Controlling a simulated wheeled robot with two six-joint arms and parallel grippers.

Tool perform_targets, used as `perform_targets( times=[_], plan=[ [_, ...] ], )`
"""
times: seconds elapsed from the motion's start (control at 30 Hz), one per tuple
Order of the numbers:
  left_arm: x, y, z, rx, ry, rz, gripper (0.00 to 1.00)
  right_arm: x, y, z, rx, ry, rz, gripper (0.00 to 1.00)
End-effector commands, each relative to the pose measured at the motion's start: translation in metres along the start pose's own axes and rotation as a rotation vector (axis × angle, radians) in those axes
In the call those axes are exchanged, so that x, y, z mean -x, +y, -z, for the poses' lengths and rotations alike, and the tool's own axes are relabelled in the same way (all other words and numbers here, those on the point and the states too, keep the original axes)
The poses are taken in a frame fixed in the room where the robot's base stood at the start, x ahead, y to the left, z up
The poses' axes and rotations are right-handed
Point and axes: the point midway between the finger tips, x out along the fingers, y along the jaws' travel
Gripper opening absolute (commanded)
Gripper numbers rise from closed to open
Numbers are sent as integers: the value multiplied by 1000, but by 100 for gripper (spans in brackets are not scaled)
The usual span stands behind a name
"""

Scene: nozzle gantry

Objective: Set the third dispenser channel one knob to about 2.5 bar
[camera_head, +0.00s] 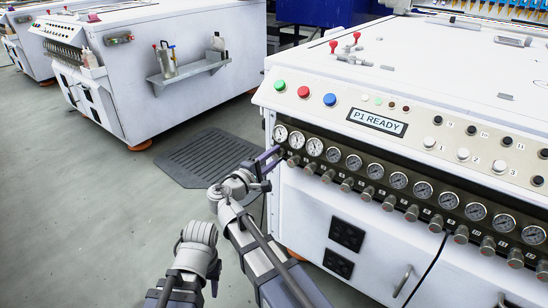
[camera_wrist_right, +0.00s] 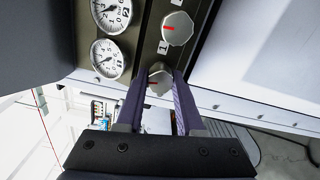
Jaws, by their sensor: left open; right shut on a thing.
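The dispenser gantry's front panel (camera_head: 400,180) carries a row of round gauges with a grey knob under each. My right gripper (camera_head: 270,158) is at the left end of this row, and its purple fingers are shut on the first knob (camera_wrist_right: 160,78). In the right wrist view this knob sits between the fingertips, with a red pointer mark partly showing. The first gauge (camera_wrist_right: 107,58) is beside it; its needle is too small to read surely. The second knob (camera_wrist_right: 177,28) is free. My left arm shows at the lower left of the head view, but its fingers are not visible.
A display (camera_head: 377,122) reads "P1 READY". Green, red and blue buttons (camera_head: 304,92) sit above the gauges. Other knobs (camera_head: 346,185) continue closely to the right. A dark floor mat (camera_head: 205,158) and open floor lie left of the machine. Another white machine (camera_head: 165,60) stands behind.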

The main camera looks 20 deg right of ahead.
Motion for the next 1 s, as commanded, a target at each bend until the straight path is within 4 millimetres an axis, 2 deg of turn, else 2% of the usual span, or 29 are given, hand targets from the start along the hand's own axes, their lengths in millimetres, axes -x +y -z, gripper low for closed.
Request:
perform_targets(
  times=[0.27, 0.3, 0.53, 0.83, 1.0],
  plan=[
    [0, 0, 0, 0, 0, 0, 41, 1, -1, -1, 0, 0, 3, 0],
    [0, 0, 0, 0, 0, 0, 41, 1, -1, -1, 0, 0, 3, 40],
    [0, 0, 0, 0, 0, 0, 41, 0, 0, 0, 0, 0, 1, 65],
    [0, 0, 0, 0, 0, 0, 41, 0, 0, 0, 11, 0, 1, 66],
    [0, 0, 0, 0, 0, 0, 41, 0, -1, 0, 109, 0, 1, 66]
  ],
)
